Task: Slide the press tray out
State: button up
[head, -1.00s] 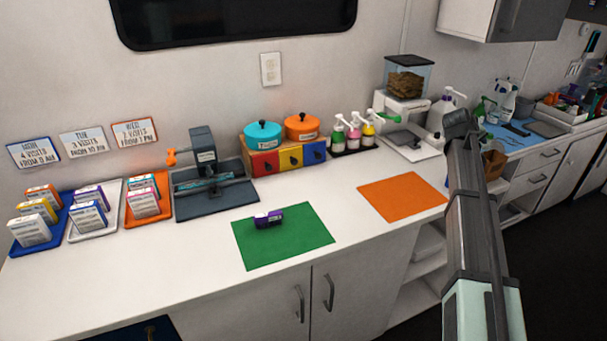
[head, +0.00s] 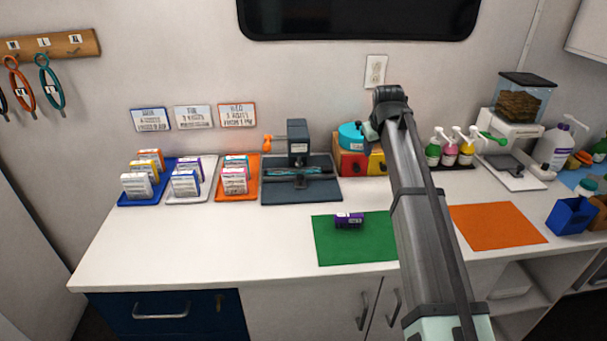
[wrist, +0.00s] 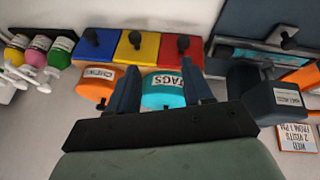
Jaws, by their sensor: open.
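The press (head: 298,148) is a dark grey block with an orange-tipped lever, standing at the back of the counter. Its flat dark tray-like base (head: 300,195) lies under it, with a teal strip (head: 290,171) across it. In the wrist view, upside down, the press head (wrist: 272,100) and the base (wrist: 262,20) are at the right. My gripper (wrist: 160,82) is open and empty, its fingers in front of the turquoise pot (wrist: 164,92), to the right of the press in the head view. My arm hides the fingertips in the head view.
The turquoise pot (head: 352,136) stands on a coloured drawer box (head: 352,163) just right of the press. An orange card tray (head: 236,192) is close on its left. A green mat (head: 335,245) holds a purple box (head: 349,220).

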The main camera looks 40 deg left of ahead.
aim_at(301, 176)
jog(key=s+a+r+n+g+y, duration=0.1)
jog(key=s+a+r+n+g, duration=0.15)
jog(key=s+a, duration=1.15)
jog(key=shift+m+g, duration=0.25)
jog(key=x, duration=1.4)
jog(key=shift+s+d+f, duration=0.15)
jog(key=shift+s+f, duration=0.1)
jog(key=shift+s, duration=0.05)
grip_shut()
